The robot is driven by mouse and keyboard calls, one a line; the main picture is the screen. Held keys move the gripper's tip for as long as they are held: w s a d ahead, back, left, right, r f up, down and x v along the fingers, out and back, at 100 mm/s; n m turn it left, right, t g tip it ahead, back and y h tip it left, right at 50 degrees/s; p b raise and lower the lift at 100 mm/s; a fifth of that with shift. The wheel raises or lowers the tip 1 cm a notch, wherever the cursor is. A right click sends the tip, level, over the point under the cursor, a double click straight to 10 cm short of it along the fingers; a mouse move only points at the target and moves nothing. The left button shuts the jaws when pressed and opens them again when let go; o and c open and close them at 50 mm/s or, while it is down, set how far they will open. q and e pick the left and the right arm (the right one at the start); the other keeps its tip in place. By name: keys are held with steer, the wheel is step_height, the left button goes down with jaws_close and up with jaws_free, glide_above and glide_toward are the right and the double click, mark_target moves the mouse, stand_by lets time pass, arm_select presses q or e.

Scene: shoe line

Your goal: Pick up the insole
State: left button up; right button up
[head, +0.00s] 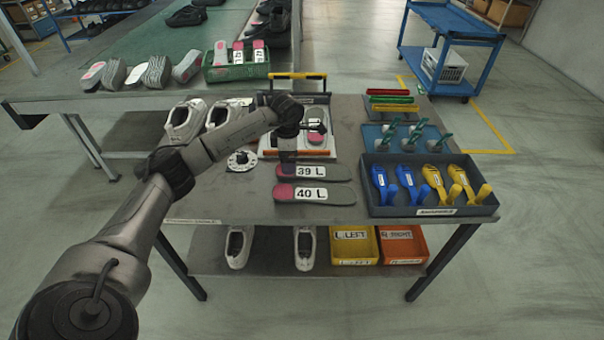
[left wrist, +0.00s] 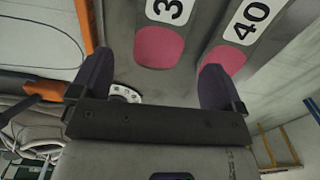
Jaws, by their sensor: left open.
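Two dark insoles with pink heel patches and white labels lie flat on the grey table, labelled 39 L (head: 338,173) and 40 L (head: 340,196). My left gripper (head: 288,158) points down just above the heel end of the 39 L insole. In the left wrist view its two dark fingers (left wrist: 155,82) are apart with nothing between them. That view shows the pink heel (left wrist: 158,47) of the 39 insole just beyond the fingers. The pink heel of the 40 insole (left wrist: 225,60) lies beside the right-hand finger. My right gripper is not in view.
A white fixture with an orange front bar (head: 300,153) stands behind the insoles. A white dial (head: 241,160) and grey shoes (head: 185,121) are to the left. A dark tray (head: 425,211) with blue and yellow tools is to the right. The table's front left is clear.

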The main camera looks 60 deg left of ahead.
arm_select(q)
step_height(320, 180, down, 4)
steer(key=shift+r+b, duration=0.1)
steer(key=shift+b, duration=0.85)
steer(key=shift+f, duration=0.5)
steer(key=shift+r, duration=0.1)
steer(key=shift+c, duration=1.4)
steer(key=c, duration=0.7)
